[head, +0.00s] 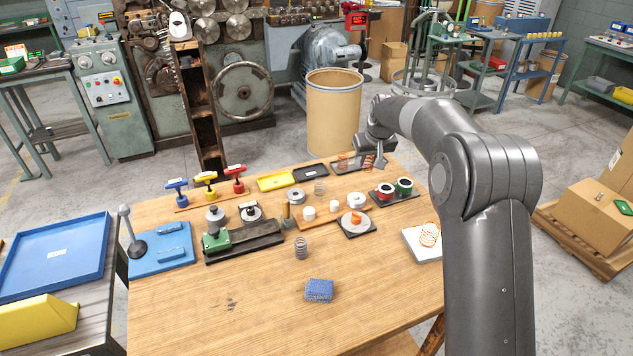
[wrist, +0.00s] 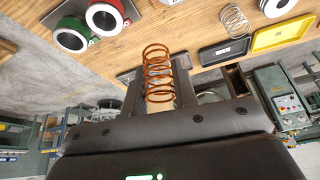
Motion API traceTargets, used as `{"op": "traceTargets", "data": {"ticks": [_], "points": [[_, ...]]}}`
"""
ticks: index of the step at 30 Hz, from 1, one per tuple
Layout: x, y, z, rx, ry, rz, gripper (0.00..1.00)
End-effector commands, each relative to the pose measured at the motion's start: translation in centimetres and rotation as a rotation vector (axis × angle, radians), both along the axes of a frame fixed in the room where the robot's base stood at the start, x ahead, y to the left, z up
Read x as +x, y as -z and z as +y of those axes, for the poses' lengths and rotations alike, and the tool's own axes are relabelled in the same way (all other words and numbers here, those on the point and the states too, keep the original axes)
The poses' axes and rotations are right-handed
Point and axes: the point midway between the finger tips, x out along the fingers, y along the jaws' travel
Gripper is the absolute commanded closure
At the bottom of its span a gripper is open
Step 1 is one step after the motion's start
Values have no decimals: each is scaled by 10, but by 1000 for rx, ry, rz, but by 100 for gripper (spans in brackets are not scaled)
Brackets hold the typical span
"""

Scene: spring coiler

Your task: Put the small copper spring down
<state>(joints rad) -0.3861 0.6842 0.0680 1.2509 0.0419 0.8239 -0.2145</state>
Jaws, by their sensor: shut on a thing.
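The small copper spring (wrist: 157,65) stands between the two fingers of my gripper (wrist: 160,92) in the wrist view, with its coils reaching past the fingertips. In the head view my gripper (head: 376,160) is low over the far right part of the wooden table, at a dark tray (head: 336,168). Copper coils (head: 343,160) show at this tray beside my gripper. The fingers partly hide the tray in the wrist view, and I cannot tell whether the spring touches it.
A black tray (head: 311,172) and a yellow tray (head: 275,181) lie to the left. Red and green rings (head: 395,188) stand nearer on a dark plate. A larger copper spring (head: 429,234) is on a white board at the right. The table front is mostly clear around a blue sponge (head: 319,290).

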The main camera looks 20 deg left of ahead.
Motion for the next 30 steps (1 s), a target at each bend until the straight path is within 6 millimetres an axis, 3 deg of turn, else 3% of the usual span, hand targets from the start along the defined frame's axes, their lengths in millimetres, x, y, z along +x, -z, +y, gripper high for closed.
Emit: {"op": "traceTargets", "data": {"ticks": [6,12,17,30], "points": [[-56,-2,76,0,-177,-1,96],[-97,-3,120,0,-293,-3,95],[-111,2,139,-1,-329,-3,95],[-132,57,228,-2,-331,-3,95]]}}
